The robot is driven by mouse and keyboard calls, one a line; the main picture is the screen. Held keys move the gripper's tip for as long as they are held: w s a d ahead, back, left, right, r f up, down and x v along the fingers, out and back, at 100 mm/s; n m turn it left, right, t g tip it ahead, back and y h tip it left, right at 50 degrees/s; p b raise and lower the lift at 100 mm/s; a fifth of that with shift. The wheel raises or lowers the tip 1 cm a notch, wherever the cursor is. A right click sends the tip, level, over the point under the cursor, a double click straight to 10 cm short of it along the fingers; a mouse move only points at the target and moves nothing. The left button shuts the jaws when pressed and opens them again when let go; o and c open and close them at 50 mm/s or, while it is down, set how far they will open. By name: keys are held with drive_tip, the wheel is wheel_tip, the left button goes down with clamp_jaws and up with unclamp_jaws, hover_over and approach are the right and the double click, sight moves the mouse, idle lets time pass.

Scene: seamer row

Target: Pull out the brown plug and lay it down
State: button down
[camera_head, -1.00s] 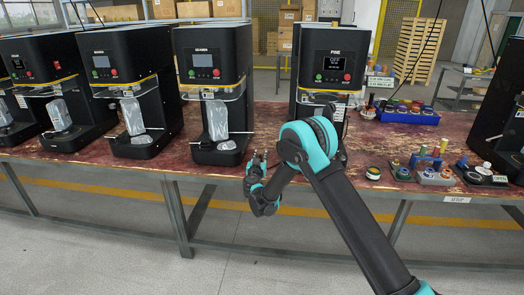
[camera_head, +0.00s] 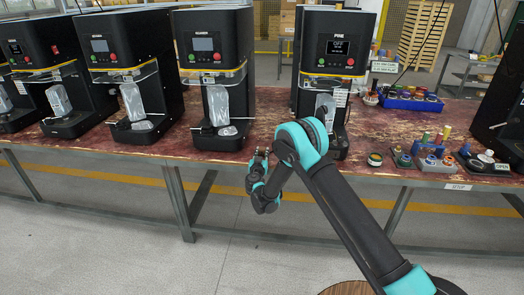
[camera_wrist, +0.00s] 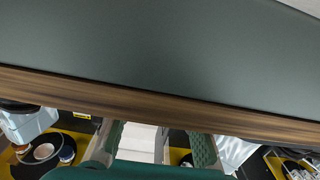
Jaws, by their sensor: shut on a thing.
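My gripper (camera_head: 260,160) shows in the head view near the front edge of the bench, left of my arm's elbow. In the wrist view its two green fingers (camera_wrist: 155,148) stand apart with a pale patch showing between them. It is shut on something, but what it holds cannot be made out. I cannot pick out the brown plug with certainty in either view. A machine labelled PINE (camera_head: 335,60) stands behind my arm, which hides part of its base.
More black machines (camera_head: 213,60) stand in a row to the left. The red-brown bench (camera_head: 275,112) has bare room between machines. To the right are a blue bin (camera_head: 412,102) and a grey holder with coloured pieces (camera_head: 437,163). A round brown top (camera_head: 345,288) shows at the bottom edge.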

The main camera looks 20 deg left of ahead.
drive_tip(key=c, duration=1.1)
unclamp_jaws()
drive_tip(key=shift+o, duration=0.2)
drive_tip(key=v, duration=1.2)
drive_tip(key=shift+f, duration=0.1)
